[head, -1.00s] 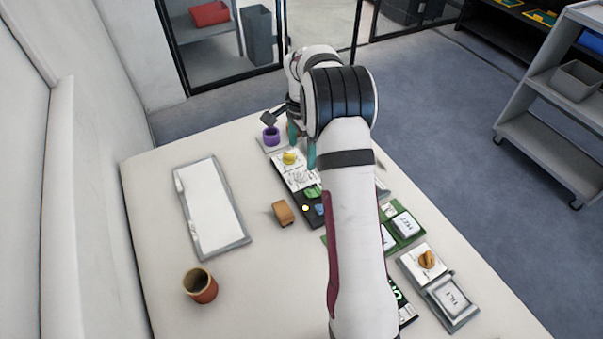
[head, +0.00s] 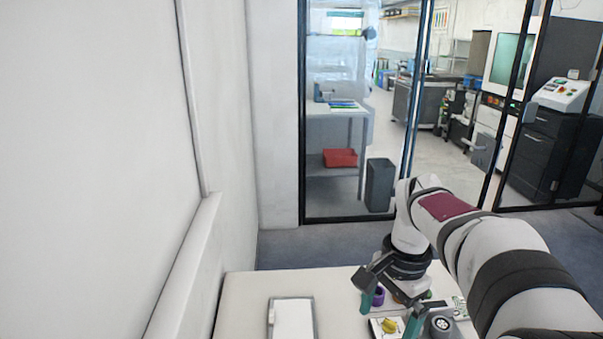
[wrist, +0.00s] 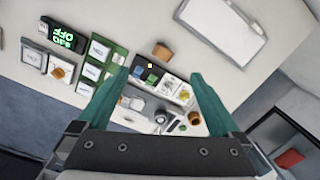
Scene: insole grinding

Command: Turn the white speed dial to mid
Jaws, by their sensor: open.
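My gripper (wrist: 160,76) is open, its two teal fingers spread apart with nothing held between them. It also shows in the head view (head: 390,314), over the far end of the table. The white dial (wrist: 168,84) appears small in the wrist view, between the fingers in the picture, on a white plate of the dark panel. Its pointer setting is too small to read. A yellow knob (wrist: 184,95) sits beside it, and also shows in the head view (head: 389,325). A green piece (wrist: 151,78) and a blue piece (wrist: 138,71) lie on its other side. I see no contact.
An orange-brown knob (wrist: 194,118) and grey round parts (wrist: 160,117) lie near the panel. A brown block (wrist: 162,50) and a white tray (wrist: 222,28) lie on the table. A lit green display (wrist: 62,36) stands at left. A purple ring (head: 378,297) is near a finger.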

